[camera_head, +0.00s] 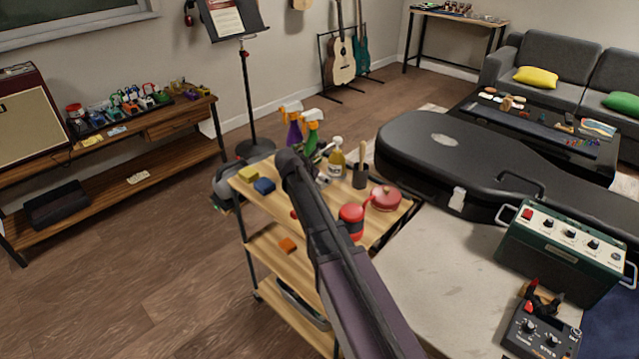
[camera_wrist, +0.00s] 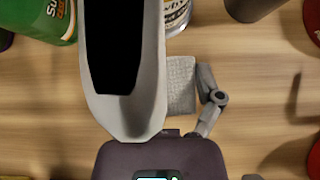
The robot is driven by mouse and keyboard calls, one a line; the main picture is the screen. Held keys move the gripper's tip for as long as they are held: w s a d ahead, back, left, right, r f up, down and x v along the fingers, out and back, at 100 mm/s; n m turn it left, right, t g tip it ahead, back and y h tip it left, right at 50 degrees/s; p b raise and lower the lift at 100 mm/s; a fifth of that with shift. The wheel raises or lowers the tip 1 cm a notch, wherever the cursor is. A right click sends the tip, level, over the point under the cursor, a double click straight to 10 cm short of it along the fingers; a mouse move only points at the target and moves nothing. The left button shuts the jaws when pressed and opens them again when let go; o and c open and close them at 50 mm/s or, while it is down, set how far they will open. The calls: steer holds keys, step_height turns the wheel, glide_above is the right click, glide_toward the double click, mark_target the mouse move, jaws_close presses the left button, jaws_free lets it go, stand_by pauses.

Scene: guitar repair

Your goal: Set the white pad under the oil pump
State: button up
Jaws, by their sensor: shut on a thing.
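The oil pump, a clear bottle with amber contents and a pale top (camera_head: 336,162), stands upright on the top shelf of the wooden cart. Its lower part shows at the top of the wrist view (camera_wrist: 178,14). The white pad (camera_wrist: 182,88), a small pale textured square, is in my gripper (camera_wrist: 184,76), just short of the bottle's base and apart from it. The right finger touches the pad's right edge. A large pale shape with a black face hides the left finger. In the head view my arm hides most of the gripper and the pad.
Spray bottles (camera_head: 313,132) stand behind the pump; a green one (camera_wrist: 40,18) is at upper left in the wrist view. A dark cylinder (camera_head: 360,168), red jar (camera_head: 351,217) and red tin (camera_head: 385,198) stand to the right. Yellow (camera_head: 247,172) and blue (camera_head: 264,186) blocks lie left.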

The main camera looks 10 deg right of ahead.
steer(key=shift+f, duration=0.25)
steer(key=o, duration=0.7)
steer(key=shift+c, duration=0.2)
steer(key=shift+r, duration=0.2)
steer(key=shift+s+a+r+p, duration=0.25)
steer(key=shift+a+r+p, duration=0.05)
steer(key=shift+r+p, duration=0.15)
steer(key=p+v, duration=0.7)
steer(key=v, duration=0.3)
steer(key=shift+s+a, duration=0.2)
steer(key=shift+a, duration=0.15)
steer(key=shift+r, duration=0.15)
